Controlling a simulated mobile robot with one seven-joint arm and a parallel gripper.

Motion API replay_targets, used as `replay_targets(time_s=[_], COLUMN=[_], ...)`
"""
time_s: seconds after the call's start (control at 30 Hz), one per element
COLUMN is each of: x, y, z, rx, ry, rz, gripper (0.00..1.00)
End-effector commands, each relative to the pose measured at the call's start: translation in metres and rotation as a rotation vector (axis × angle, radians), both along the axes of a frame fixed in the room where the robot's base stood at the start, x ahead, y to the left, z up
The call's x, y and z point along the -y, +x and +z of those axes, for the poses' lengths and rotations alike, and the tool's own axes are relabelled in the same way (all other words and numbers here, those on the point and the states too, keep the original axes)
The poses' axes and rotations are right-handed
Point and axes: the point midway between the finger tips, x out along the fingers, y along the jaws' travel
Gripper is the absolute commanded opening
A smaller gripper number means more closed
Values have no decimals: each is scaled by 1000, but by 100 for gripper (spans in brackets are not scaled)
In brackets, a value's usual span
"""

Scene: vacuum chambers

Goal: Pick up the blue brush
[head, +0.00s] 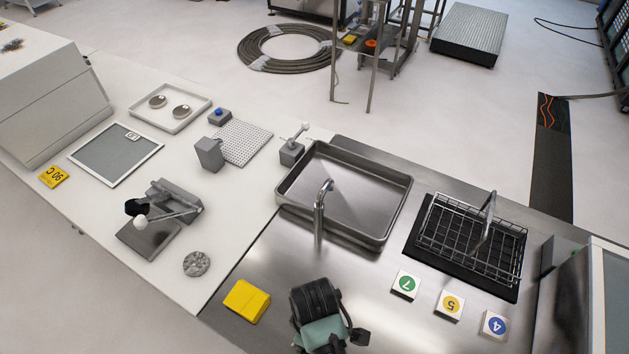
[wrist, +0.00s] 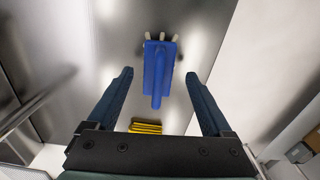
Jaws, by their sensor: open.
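The blue brush (wrist: 157,78) shows in the wrist view, with a flat blue body, a raised blue handle and pale tufts at its far end. It lies on the steel worktop. My gripper (wrist: 159,75) is open, with one dark finger to the left of the brush and one to the right in the picture. The fingers appear apart from it, and I cannot tell how far above it they are. In the head view, my arm's end (head: 322,325) is at the bottom middle; the brush cannot be made out there.
A yellow block (head: 247,300) is left of my arm; yellow also shows near the gripper (wrist: 146,127). Behind are a sink (head: 382,222) with a tap (head: 320,212) and a wire rack (head: 510,262). Numbered tiles (head: 450,304) lie to the right.

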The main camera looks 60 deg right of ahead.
Motion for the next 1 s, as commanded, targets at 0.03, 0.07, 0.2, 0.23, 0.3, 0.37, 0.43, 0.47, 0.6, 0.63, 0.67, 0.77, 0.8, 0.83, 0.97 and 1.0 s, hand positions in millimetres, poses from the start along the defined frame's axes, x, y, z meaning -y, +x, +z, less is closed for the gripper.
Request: replay_targets(time_s=[0.03, 0.07, 0.2, 0.23, 0.3, 0.37, 0.43, 0.47, 0.6, 0.63, 0.67, 0.77, 0.8, 0.83, 0.97, 1.0], x=[1, 1, 2, 2, 2, 2, 2, 2, 2, 2, 2, 2, 1, 1, 1, 1], y=[-1, -1, -1, -1, -1, 0, 0, 0, 0, 0, 0, 0, 0, 0, 0, 0], z=[-5, -9, -24, -26, -28, -29, -29, -29, -28, -28, -28, -28, -28, -28, -28, -28], rx=[-2, -2, -1, 0, 1, 1, 1, 1, 1, 1, 1, 1, 1, 1, 1, 1], ry=[2, 2, 0, 0, -1, -2, -2, -2, -2, -2, -2, -2, -1, -1, -1, -1], rz=[-1, -1, -1, -1, -1, -1, -1, 0, 0, 0, 0, 0, 0, 0, 0, 0], gripper=[84, 84, 84, 84, 84, 84, 84, 84, 66, 61, 56, 38, 30, 25, 2, 0])
